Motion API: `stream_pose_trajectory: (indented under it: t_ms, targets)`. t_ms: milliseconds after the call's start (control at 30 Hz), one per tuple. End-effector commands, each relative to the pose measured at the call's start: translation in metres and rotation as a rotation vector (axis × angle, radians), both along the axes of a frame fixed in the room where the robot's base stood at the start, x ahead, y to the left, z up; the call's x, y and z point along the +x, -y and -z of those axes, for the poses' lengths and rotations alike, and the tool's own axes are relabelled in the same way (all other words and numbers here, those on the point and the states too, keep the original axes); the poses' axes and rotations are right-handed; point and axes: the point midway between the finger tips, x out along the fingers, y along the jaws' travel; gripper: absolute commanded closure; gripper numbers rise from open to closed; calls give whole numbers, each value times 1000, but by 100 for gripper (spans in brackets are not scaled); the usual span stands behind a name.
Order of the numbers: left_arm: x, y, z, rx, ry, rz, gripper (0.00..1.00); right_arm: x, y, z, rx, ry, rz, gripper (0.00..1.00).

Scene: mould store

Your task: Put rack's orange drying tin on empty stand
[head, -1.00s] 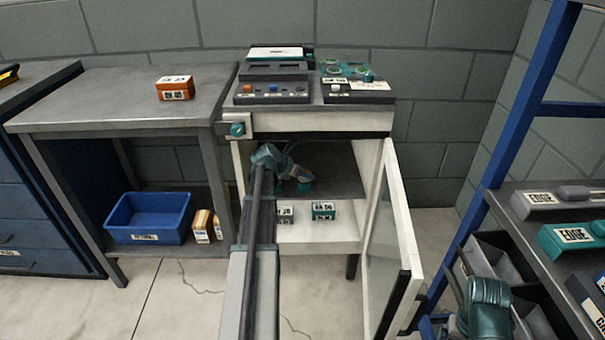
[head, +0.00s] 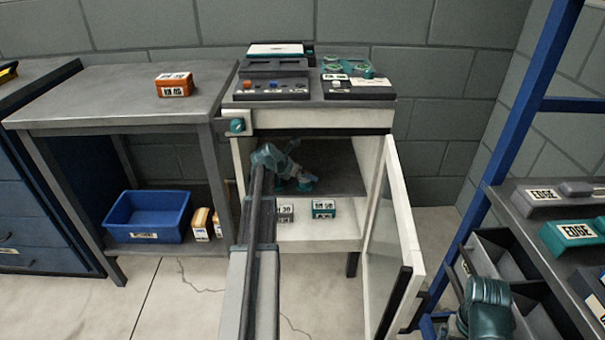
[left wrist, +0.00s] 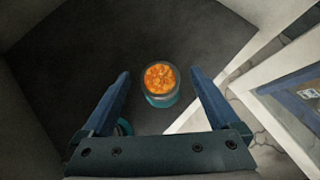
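A small round tin with orange contents and a teal lower part (left wrist: 160,84) stands upright on the dark shelf (left wrist: 75,60) in the left wrist view. My left gripper (left wrist: 160,73) is open, its fingers on either side of the tin in the picture, with a gap on each side. A teal ring (left wrist: 125,127) shows partly behind the left finger; I cannot tell whether it is an empty stand. In the head view my left gripper (head: 297,176) is inside the open cabinet, above teal pieces on the shelf (head: 340,165). The tin's orange top is not discernible there. My right gripper's fingers are not visible.
The cabinet's glazed door (head: 405,220) stands open at the right. Labelled boxes (head: 324,208) sit on the lower white shelf. A blue bin (head: 148,215) is under the left bench. A blue-framed rack (head: 520,100) with trays stands close at the right.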

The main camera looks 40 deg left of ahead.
Motion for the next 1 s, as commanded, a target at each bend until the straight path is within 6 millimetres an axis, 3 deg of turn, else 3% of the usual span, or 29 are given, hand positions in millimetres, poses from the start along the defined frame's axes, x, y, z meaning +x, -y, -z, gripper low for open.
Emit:
stream_pose_trajectory:
  t_ms: [433,800,1000]
  targets:
    - [-6,0,-7,0,0,0,4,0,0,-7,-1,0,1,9]
    - [-45,0,-46,0,0,-1,4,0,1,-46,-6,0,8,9]
    - [-56,-1,-52,-1,0,-1,4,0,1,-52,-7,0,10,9]
